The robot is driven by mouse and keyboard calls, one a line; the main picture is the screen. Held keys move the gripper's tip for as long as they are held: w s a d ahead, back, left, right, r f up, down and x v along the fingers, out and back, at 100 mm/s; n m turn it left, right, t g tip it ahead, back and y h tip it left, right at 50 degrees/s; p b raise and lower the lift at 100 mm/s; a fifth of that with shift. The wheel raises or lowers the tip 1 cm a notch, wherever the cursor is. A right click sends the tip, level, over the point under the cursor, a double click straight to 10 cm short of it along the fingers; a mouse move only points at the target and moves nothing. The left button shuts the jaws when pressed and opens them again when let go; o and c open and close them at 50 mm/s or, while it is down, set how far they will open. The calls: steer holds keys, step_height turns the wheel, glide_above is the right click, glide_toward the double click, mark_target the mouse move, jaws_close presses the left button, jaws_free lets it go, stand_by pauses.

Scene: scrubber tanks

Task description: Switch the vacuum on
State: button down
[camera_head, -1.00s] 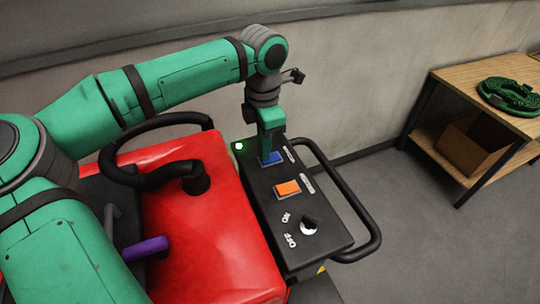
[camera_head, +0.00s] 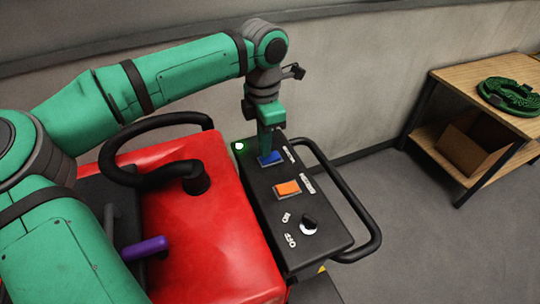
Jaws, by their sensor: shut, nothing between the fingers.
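The red scrubber (camera_head: 215,240) carries a black control panel (camera_head: 263,203) on its right side. On the panel are a blue rocker switch (camera_head: 272,158), an orange rocker switch (camera_head: 287,188) and a round black knob (camera_head: 309,222) with ON and OFF marks. The labels by the two rockers are too small to read. A green light (camera_head: 239,147) glows at the panel's far left corner. My gripper (camera_head: 266,151) is shut and empty, pointing down at the blue switch. It partly hides the switch, and I cannot tell whether the fingertips touch it.
A black rail (camera_head: 352,195) loops around the panel's right side. A black hose (camera_head: 120,165) and a purple handle (camera_head: 145,248) are on the scrubber's left. A wooden table (camera_head: 470,75) with a coiled green hose (camera_head: 510,95) stands at the right. The floor between is clear.

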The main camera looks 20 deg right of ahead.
mark_target(264, 159)
step_height(264, 159, up, 5)
steer(key=shift+r, duration=0.15)
stand_by(0.5)
stand_by(0.4)
